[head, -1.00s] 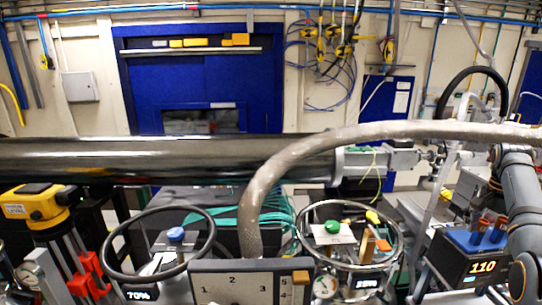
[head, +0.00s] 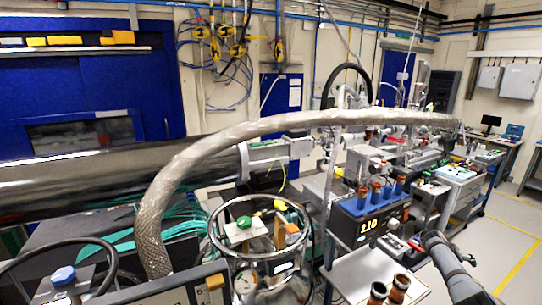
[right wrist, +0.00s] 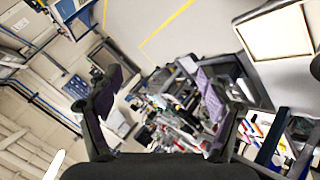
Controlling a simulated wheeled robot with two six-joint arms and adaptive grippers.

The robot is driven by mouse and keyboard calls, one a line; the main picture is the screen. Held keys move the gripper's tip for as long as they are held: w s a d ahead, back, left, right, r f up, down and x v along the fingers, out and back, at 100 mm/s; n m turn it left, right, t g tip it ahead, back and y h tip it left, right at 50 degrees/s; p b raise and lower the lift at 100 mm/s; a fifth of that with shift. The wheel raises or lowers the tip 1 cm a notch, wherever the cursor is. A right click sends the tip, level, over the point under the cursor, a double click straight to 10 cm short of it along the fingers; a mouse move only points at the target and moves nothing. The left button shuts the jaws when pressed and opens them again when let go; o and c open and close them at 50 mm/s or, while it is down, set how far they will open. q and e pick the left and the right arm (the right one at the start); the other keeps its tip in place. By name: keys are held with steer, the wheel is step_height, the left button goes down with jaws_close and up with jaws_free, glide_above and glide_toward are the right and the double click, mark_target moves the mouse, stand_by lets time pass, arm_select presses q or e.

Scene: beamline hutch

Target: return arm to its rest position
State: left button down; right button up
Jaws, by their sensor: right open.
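My right arm (head: 452,270), dark grey, reaches in from the lower right corner of the head view. Its gripper is not clearly distinguishable there. In the right wrist view my right gripper (right wrist: 160,82) has its two dark, purple-tinged fingers spread wide, with nothing between them. The wrist view is tilted, and floor and equipment show well beyond the fingers. My left arm and left gripper are not in the head view.
A braided hose (head: 152,215) arches across the foreground. A blue heater block (head: 368,222) holding brown vials reads 110. Two loose brown vials (head: 378,292) stand on a white surface (head: 350,270) near my arm. Open floor (head: 510,225) with yellow lines lies at right.

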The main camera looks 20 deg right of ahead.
steer(key=s+f+n+t, duration=0.4)
steer(key=s+f+n, duration=0.9)
steer(key=s+f, duration=0.25)
steer(key=s+a+f+m+y, duration=0.1)
steer(key=s+a+f, duration=0.2)
steer(key=a+f, duration=0.45)
steer(key=s+a+f+y, duration=0.1)
steer(key=s+a+f, duration=0.1)
steer(key=a+f, duration=0.55)
steer(key=s+a+f+m+y, duration=0.15)
steer(key=a+f, duration=0.35)
steer(key=a, duration=0.9)
steer(key=s+a+f+g+y, duration=0.1)
steer(key=s+a+f+y, duration=0.3)
steer(key=a, duration=1)
steer(key=w+a+f+m+y, duration=0.1)
steer(key=a+f, duration=0.5)
steer(key=a, duration=0.8)
step_height(320, 180, down, 14)
steer(key=b, duration=1.3)
steer(key=shift+s+a+r, duration=0.2)
steer(key=shift+s+a, duration=0.05)
steer(key=shift+s, duration=0.05)
